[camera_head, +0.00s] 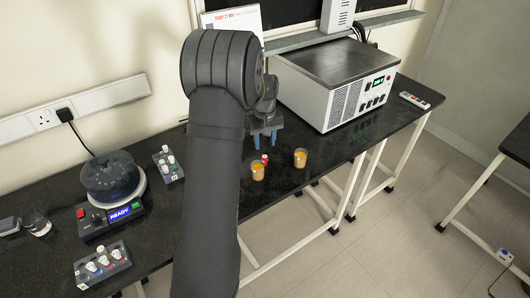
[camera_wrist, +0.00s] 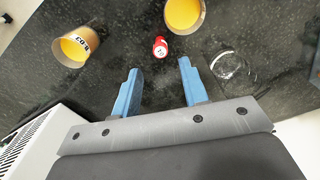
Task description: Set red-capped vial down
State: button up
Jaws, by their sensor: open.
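The red-capped vial (camera_head: 264,159) is on the dark bench, close behind an orange-filled beaker (camera_head: 258,172). In the wrist view the vial (camera_wrist: 160,46) shows its red cap with a pale mark on top. It appears to stand upright, with its lower part mostly hidden. My gripper (camera_head: 265,139) is open and empty, just behind the vial in the head view. In the wrist view its blue fingers (camera_wrist: 158,70) are spread apart, and the vial lies beyond the fingertips, roughly in line with the gap, touching neither finger.
A second orange-filled beaker (camera_head: 300,158) stands right of the vial. A clear round glass piece (camera_wrist: 233,67) lies near the right finger in the wrist view. A large grey-topped unit (camera_head: 337,60) is behind right. A round machine (camera_head: 112,178) and small vial racks (camera_head: 103,264) are left.

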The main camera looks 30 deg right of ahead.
notch_tip(320, 180, up, 3)
jog(key=shift+f, duration=0.2)
jog(key=shift+r, duration=0.4)
jog(key=shift+c, duration=1.1)
jog(key=m+t+y, duration=0.3)
jog(key=m+t, duration=1)
jog(key=m, duration=1.7)
send_near(265, 157)
jog(key=x, duration=0.8)
jog(key=shift+d+f, duration=0.1)
jog(key=shift+f, duration=0.1)
jog(key=shift+y, duration=0.3)
grip_shut()
